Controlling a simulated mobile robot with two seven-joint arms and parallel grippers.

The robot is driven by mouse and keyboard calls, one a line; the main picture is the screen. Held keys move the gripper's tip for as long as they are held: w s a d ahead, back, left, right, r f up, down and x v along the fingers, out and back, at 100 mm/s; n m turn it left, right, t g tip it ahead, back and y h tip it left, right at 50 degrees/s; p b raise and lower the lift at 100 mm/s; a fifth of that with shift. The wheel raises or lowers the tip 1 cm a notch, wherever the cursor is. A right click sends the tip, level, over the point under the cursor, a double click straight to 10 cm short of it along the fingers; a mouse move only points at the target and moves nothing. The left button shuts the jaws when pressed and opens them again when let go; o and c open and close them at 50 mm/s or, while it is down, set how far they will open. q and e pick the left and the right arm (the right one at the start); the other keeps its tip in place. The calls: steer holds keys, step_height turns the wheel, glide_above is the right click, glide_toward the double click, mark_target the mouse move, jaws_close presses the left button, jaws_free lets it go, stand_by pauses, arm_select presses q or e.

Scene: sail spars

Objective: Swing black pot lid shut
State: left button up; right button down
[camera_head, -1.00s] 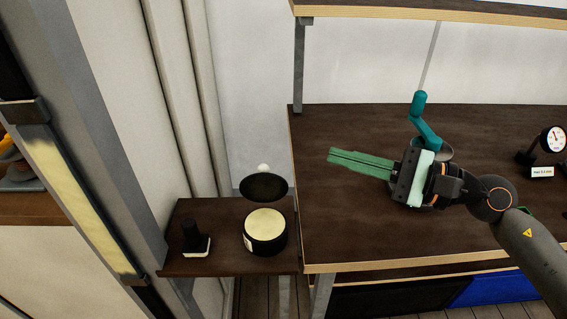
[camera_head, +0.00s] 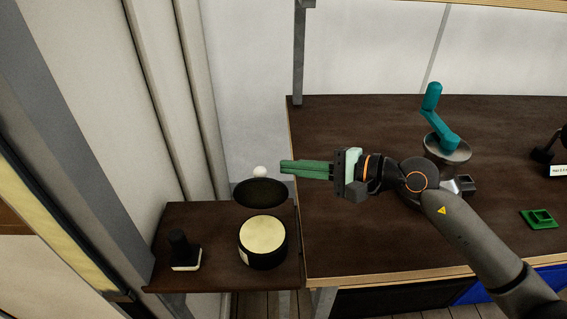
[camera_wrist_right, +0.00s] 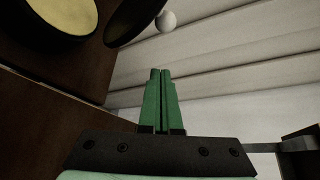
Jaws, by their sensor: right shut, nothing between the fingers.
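The black pot (camera_head: 263,258) stands on the small brown side shelf, with a pale yellow top face (camera_head: 263,234) showing. Its black lid (camera_head: 258,193) stands open above the pot's back side, with a white ball knob (camera_head: 260,171) behind its upper edge. My right gripper (camera_head: 282,167) has green fingers, shut and empty. Its tips point left and are close to the right of the knob; I cannot tell whether they touch. In the right wrist view, the fingers (camera_wrist_right: 161,72) are together, below the knob (camera_wrist_right: 165,21) and the lid (camera_wrist_right: 134,18), with a gap in the picture. My left gripper is out of view.
A black-handled object (camera_head: 183,251) stands left of the pot on the side shelf (camera_head: 210,222). The larger dark table (camera_head: 345,235) on the right holds a teal-handled crank device (camera_head: 440,130) and a green square piece (camera_head: 540,219). A wall stands behind the shelf.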

mark_target(261, 185)
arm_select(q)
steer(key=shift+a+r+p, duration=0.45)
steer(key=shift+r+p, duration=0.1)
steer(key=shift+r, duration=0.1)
arm_select(e)
steer(key=shift+s+a+r, duration=0.35)
steer(key=shift+s+a, duration=0.25)
steer(key=shift+s+a+r, duration=0.35)
steer(key=shift+s+a, duration=0.2)
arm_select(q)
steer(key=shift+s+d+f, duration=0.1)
